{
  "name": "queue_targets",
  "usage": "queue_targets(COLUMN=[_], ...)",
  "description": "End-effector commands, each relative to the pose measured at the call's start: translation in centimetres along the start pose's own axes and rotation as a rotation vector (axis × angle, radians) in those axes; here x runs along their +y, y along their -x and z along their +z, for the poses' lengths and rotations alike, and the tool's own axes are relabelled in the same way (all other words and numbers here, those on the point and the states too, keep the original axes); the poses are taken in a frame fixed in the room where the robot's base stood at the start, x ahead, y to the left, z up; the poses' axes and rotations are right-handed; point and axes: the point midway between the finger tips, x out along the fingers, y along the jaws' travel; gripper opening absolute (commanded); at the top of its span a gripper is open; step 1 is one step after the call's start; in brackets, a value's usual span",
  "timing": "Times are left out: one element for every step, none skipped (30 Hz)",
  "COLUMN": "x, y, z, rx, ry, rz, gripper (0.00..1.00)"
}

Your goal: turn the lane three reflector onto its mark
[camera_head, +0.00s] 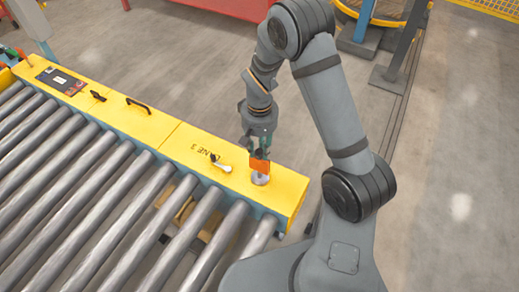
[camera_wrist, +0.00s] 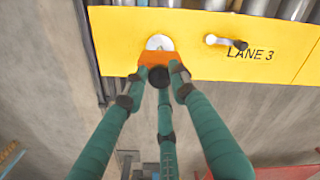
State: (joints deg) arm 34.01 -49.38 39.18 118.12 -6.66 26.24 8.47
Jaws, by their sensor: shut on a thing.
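The lane three reflector is an orange plate (camera_head: 260,165) standing on a round pale base (camera_head: 260,178) near the right end of the yellow conveyor side cover. In the wrist view the orange plate (camera_wrist: 154,58) shows below the silver disc (camera_wrist: 160,42). My gripper (camera_head: 259,150) comes down from above and is shut on the orange plate. In the wrist view its green fingers (camera_wrist: 160,75) close around the plate, and they hide part of it. I cannot make out a mark for the reflector in either view.
A small metal lever (camera_head: 220,165) sits left of the reflector, beside the "LANE 3" lettering (camera_wrist: 250,52). The yellow cover (camera_head: 180,145) runs along the rollers (camera_head: 100,215). A black handle (camera_head: 138,104) and a control panel (camera_head: 62,80) lie farther left.

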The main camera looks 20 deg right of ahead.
Motion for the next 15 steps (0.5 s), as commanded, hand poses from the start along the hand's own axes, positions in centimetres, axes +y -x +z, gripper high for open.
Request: queue_targets(x=[-0.02, -0.02, -0.02, -0.03, -0.02, -0.02, -0.02, -0.02, -0.02, -0.02, -0.02, -0.02, -0.02, -0.01, -0.01], y=[0.01, 0.01, 0.01, 0.01, 0.01, 0.01, 0.01, 0.01, 0.01, 0.01, 0.01, 0.01, 0.01, 0.01, 0.01], z=[0.01, 0.01, 0.01, 0.01, 0.01, 0.01, 0.01, 0.01, 0.01, 0.01, 0.01, 0.01, 0.01, 0.01, 0.01], rx=[0.0, 0.0, 0.0, 0.0, 0.0, 0.0, 0.0, 0.0, 0.0, 0.0, 0.0, 0.0, 0.0, 0.0, 0.0], ry=[0.0, -0.001, -0.001, -0.001, -0.002, -0.002, -0.002, -0.003, -0.003, -0.003, -0.003, -0.003, -0.004, -0.004, -0.004], rz=[0.0, 0.0, 0.0, 0.0, 0.0, 0.0, 0.0, 0.0, 0.0, 0.0, 0.0, 0.0, 0.0, 0.0, 0.0], gripper=[0.0, 0.0, 0.0, 0.0, 0.0, 0.27, 0.29, 0.3, 0.33, 0.34, 0.36, 0.39, 0.4, 0.42, 0.45])
